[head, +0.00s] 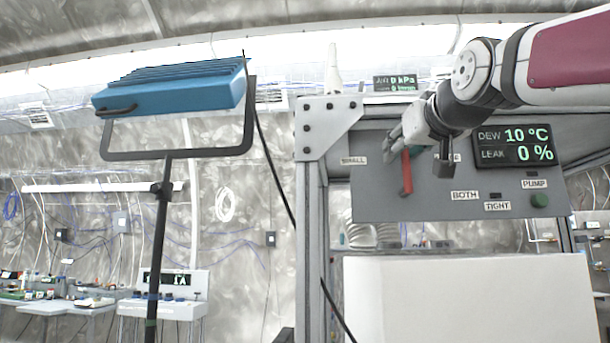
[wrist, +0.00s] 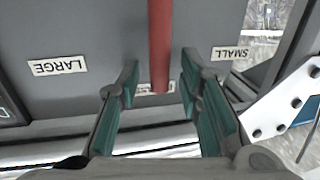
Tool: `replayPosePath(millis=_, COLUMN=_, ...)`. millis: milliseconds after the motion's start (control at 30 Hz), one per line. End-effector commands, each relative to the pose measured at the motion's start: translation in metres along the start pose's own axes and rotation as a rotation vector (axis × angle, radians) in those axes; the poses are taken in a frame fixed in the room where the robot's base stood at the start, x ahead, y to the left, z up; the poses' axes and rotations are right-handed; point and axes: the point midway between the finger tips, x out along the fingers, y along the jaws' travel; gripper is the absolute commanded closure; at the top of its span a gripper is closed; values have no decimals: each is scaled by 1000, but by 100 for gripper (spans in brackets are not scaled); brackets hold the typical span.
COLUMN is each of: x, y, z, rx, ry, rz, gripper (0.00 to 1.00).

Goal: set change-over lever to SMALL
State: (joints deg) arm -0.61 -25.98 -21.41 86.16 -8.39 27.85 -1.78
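The red change-over lever (head: 406,172) hangs about straight down on the grey panel. It lies between the SMALL label (head: 353,160) on its left and the LARGE label, partly covered by my arm in the head view. In the wrist view, the picture is upside down: the lever (wrist: 160,45) runs between the fingers, with LARGE (wrist: 58,66) left and SMALL (wrist: 230,53) right. My gripper (head: 396,146) is open at the lever. Its fingers (wrist: 160,85) stand on both sides with visible gaps. A small label behind the lever is mostly hidden.
The panel also carries BOTH (head: 464,196) and TIGHT (head: 497,206) labels, a green PUMP button (head: 540,201) and a DEW/LEAK display (head: 514,145). A white box (head: 465,300) stands below. A steel frame post (head: 312,220) with a bolted bracket (wrist: 285,105) borders the SMALL side.

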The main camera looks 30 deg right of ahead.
Motion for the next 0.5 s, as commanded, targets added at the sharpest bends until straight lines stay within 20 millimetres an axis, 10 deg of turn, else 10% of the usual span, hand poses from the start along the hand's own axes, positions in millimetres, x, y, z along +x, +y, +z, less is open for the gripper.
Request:
replayPosePath(millis=167, x=0, y=0, z=0, rx=0, ry=0, rz=0, gripper=100)
replayPosePath(millis=500, x=0, y=0, z=0, rx=-9, ry=-2, rz=1, gripper=100)
